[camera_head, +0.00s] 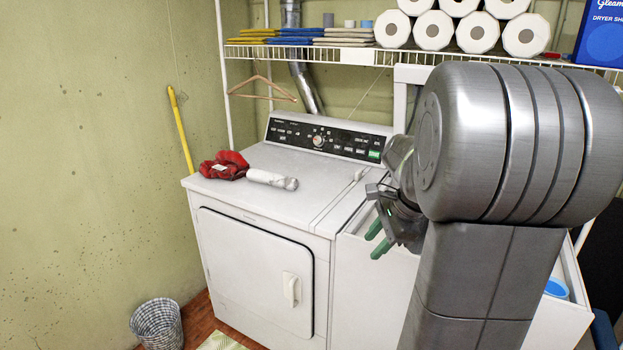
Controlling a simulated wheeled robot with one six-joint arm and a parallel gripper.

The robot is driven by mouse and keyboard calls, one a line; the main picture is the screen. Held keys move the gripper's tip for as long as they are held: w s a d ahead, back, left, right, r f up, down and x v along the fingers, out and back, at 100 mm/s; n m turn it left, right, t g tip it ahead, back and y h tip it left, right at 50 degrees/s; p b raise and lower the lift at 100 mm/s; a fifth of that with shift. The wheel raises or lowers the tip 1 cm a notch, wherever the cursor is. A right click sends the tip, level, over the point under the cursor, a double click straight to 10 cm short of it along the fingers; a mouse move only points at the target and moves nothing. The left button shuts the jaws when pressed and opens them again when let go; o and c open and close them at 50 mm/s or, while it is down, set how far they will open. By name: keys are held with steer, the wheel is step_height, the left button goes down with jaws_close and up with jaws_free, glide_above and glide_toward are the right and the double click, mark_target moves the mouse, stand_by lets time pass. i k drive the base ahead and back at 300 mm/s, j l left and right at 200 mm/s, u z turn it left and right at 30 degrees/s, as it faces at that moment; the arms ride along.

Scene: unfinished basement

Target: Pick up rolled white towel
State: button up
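The rolled white towel (271,179) lies on top of the white dryer (312,188), near the middle of its top. It looks like a small white roll with a greyish right end. A red cloth bundle (225,165) lies just left of it, touching or nearly touching. My gripper (376,238) is right of the towel and apart from it, in front of the neighbouring white machine. Its two green-tipped fingers are spread with a gap between them, and nothing shows in it. My arm hides much of the right side.
A wire shelf (340,54) above holds folded cloths (290,36), several white rolls (433,30) and a blue box (603,40). A hanger (262,90) hangs below it. The dryer's control panel (325,138) rises behind the towel. A basket (157,323) stands on the floor at left.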

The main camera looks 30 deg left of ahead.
mark_target(287, 183)
steer(key=i+j+z, duration=0.25)
steer(key=j, duration=0.7)
steer(key=j+z, duration=0.3)
steer(key=j, duration=0.65)
steer(key=j+z, duration=0.25)
steer(key=j, duration=0.7)
steer(key=k+j+z, duration=0.15)
steer(key=j+z, duration=0.15)
steer(key=j, duration=0.7)
